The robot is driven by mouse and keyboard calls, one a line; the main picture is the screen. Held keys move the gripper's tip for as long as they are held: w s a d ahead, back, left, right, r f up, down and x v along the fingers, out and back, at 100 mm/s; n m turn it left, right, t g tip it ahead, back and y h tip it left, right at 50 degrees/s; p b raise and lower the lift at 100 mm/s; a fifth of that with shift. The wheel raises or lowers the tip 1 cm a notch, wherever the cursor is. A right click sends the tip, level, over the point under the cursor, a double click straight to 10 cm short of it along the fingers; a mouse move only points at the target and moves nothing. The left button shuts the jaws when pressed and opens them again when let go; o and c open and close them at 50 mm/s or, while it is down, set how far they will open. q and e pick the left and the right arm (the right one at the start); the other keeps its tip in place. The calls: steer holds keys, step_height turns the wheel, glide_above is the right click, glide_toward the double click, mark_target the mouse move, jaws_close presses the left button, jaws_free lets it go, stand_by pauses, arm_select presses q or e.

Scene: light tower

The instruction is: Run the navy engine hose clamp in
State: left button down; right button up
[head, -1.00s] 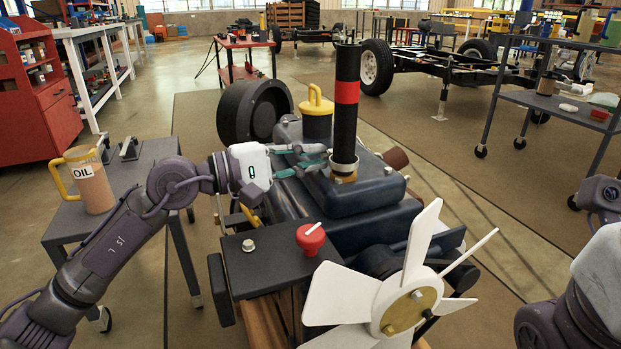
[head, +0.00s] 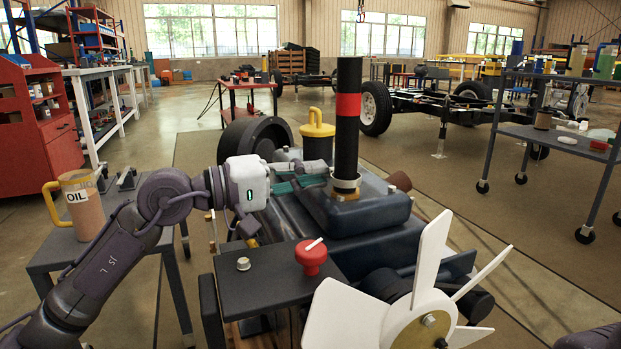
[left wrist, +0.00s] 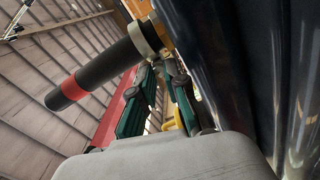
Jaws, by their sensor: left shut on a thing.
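The navy engine (head: 375,212) stands in the middle of the head view. A black hose (head: 348,110) with a red band rises upright from it. A silver hose clamp (head: 346,184) is around the hose's base, above a brass fitting; the clamp (left wrist: 152,34) also shows in the left wrist view. My left gripper (head: 322,174) reaches in from the left at clamp height, beside the hose. Its green fingers are shut on the clamp's small screw part, at the clamp's side in the left wrist view; the fingertips mostly hide that part. My right gripper is out of view.
A white fan (head: 400,300) and a dark plate with a red knob (head: 311,257) are at the engine's front. A yellow-handled cap (head: 317,138) stands behind the left fingers. A grey cart with an oil jug (head: 84,205) is at the left.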

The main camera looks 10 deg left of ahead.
arm_select(q)
steer(key=shift+f, duration=0.2)
steer(key=c, duration=1.5)
jaws_free()
steer(key=shift+o, duration=0.2)
steer(key=shift+s, duration=0.1)
steer(key=shift+r, duration=0.1)
steer(key=shift+a, duration=0.1)
steer(key=shift+s+a, duration=0.1)
steer(key=shift+a, duration=0.1)
steer(key=v, duration=1.1)
steer(key=shift+s+a, duration=0.15)
steer(key=shift+s, duration=0.05)
